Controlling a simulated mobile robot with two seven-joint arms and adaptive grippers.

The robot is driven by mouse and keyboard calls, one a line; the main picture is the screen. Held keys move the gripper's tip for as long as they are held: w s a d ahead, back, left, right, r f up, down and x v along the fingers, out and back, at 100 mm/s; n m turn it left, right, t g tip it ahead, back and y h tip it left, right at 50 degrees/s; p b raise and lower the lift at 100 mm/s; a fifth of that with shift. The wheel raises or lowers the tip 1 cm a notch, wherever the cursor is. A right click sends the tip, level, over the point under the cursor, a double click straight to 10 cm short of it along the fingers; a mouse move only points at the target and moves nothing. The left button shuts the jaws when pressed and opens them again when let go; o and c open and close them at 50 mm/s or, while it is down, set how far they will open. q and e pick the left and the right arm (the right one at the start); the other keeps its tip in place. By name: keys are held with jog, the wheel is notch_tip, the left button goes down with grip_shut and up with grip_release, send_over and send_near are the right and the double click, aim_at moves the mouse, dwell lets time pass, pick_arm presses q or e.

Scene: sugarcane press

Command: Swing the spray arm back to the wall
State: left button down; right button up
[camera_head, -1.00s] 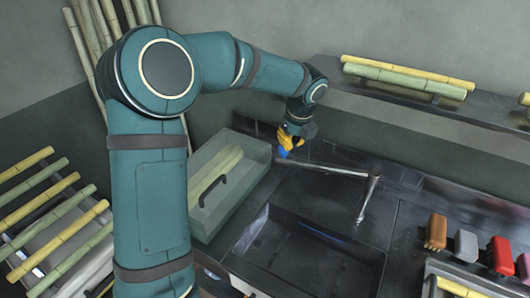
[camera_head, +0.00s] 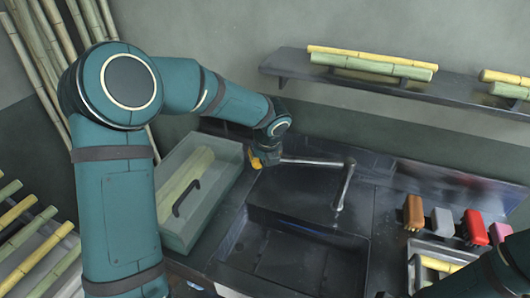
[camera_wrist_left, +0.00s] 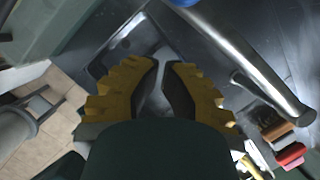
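The spray arm (camera_head: 312,162) is a grey metal tube reaching left over the sink from a bent upright post at the sink's right side. My left gripper (camera_head: 262,160), with yellow fingers, is by its free left end. In the left wrist view, the spray arm (camera_wrist_left: 250,70) runs diagonally at upper right, beside the fingers and not between them. A blue part shows on its edge. The left gripper (camera_wrist_left: 162,65) has a narrow gap between its fingertips, with nothing held there. Contact with the tube cannot be told. My right gripper is out of view; a right arm link shows at lower right.
The dark sink (camera_head: 300,255) lies below the spray arm. A clear bin (camera_head: 165,222) with cane stands left of it. A wall shelf (camera_head: 400,90) with cane is above. Coloured blocks (camera_head: 441,222) and a tray (camera_head: 424,245) sit on the right counter.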

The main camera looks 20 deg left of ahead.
pick_arm(q)
jog(key=shift+w+a+f, duration=0.1)
jog(key=shift+w+a, duration=1.3)
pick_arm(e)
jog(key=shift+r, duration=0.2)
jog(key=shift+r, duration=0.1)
